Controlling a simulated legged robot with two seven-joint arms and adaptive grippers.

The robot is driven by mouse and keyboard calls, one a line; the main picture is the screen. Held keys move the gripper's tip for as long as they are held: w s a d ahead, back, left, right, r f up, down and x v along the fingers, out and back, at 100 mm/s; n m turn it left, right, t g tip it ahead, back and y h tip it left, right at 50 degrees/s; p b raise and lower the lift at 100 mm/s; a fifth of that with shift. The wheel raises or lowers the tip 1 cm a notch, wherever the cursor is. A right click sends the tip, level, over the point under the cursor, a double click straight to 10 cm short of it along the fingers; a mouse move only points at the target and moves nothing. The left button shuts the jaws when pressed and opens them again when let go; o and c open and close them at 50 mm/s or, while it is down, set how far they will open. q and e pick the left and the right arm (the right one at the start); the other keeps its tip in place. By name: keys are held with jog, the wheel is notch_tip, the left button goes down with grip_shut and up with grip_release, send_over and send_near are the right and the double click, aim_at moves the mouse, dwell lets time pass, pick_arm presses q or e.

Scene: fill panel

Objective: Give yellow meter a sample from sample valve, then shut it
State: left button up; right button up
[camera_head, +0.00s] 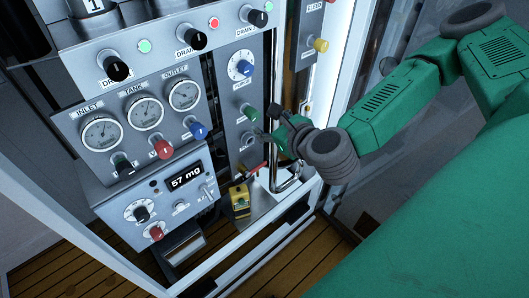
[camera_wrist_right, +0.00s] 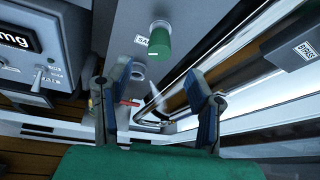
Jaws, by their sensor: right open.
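The sample valve is a green knob (camera_head: 249,111) on the narrow grey panel, and it also shows in the right wrist view (camera_wrist_right: 160,40) beside a partly hidden label. A round grey port (camera_head: 249,140) sits below it. The yellow meter (camera_head: 240,202) stands upright on the ledge below the port, with a red-tipped piece near it. My right gripper (camera_head: 272,132) is open and empty, just right of the valve. In the right wrist view its blue-padded fingers (camera_wrist_right: 160,75) are spread apart below the green knob, not touching it. My left gripper is out of view.
A grey box (camera_head: 165,190) with a 57 mg display is left of the meter. Gauges (camera_head: 145,112) and red, blue and black knobs are above it. A bent metal pipe (camera_head: 289,180) stands close right of the meter. A pale streak (camera_wrist_right: 154,98) shows below the port.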

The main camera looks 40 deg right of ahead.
jog(key=p+v, duration=0.6)
jog(key=p, duration=0.2)
jog(key=s+a+f+n+g+y+b, duration=0.2)
jog(key=s+a+f+n+b, duration=0.1)
jog(key=f+n, duration=0.3)
jog(key=s+a+f+n+g+y+b, duration=0.1)
jog(key=s+a+f+n+g+b, duration=0.1)
jog(key=f, duration=0.5)
jog(key=s+a+f+n+g+y+b, duration=0.2)
jog(key=s+a+f+n+b, duration=0.3)
jog(key=n, duration=0.4)
notch_tip(320, 180, down, 3)
jog(key=a+g+b, duration=0.1)
jog(key=a, duration=0.1)
jog(key=shift+a+r+n+y, duration=0.2)
jog(key=shift+a+n+y, duration=0.1)
jog(key=shift+s, duration=0.1)
jog(key=s+d+f+n+g+h, duration=0.2)
jog(key=d+n, duration=0.3)
jog(key=n, duration=0.3)
jog(key=s+d+f+n+g+h, duration=0.2)
jog(key=s+d+n+g, duration=0.2)
jog(key=n, duration=0.4)
jog(key=shift+s+d+f+n+h, duration=0.25)
jog(key=shift+s+d+n+h, duration=0.05)
jog(key=shift+s+d, duration=0.25)
